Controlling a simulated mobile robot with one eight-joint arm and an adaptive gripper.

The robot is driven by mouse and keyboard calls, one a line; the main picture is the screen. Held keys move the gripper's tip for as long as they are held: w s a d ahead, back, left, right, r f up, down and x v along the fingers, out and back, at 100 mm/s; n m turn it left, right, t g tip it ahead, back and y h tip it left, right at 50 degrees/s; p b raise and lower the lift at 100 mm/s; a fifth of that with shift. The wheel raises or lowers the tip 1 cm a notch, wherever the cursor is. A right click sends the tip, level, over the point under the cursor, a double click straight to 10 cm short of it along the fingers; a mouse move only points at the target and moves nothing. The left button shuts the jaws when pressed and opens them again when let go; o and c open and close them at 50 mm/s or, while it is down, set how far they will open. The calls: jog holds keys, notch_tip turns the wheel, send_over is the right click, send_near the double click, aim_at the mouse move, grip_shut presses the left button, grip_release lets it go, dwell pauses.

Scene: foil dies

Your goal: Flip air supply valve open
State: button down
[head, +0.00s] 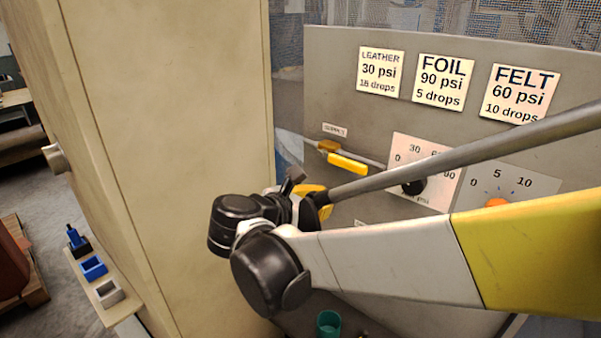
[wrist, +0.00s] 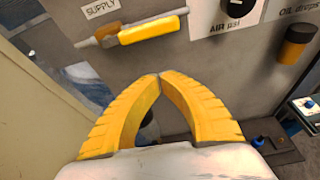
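The air supply valve has a yellow handle (head: 347,163) on a grey pipe under the SUPPLY label (head: 335,130) on the panel. The handle looks roughly in line with the pipe. In the wrist view the yellow handle (wrist: 152,29) is at the top, just beyond my fingertips. My gripper (wrist: 159,76) has yellow fingers whose tips meet, with nothing seen between them. It appears apart from the handle. In the head view my gripper (head: 313,190) is below and left of the handle, partly hidden by my arm.
A pressure dial (head: 413,187) and an oil drops dial (head: 497,202) sit to the right of the valve. FOIL (head: 442,82), LEATHER and FELT signs are above. A beige cabinet wall (head: 170,150) stands close on the left. A teal cup (head: 329,323) is below.

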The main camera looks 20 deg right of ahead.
jog(key=shift+v, duration=1.1)
jog(key=s+f+m+y+b, duration=0.5)
jog(key=s+f+m, duration=0.3)
jog(key=f+m, duration=0.3)
jog(key=s+d+f+m+g+y+b, duration=0.1)
jog(key=s+f+m+y+b, duration=0.5)
jog(key=f+m, duration=0.5)
jog(key=s+m+b, duration=0.2)
jog(key=shift+f+m+g, duration=0.3)
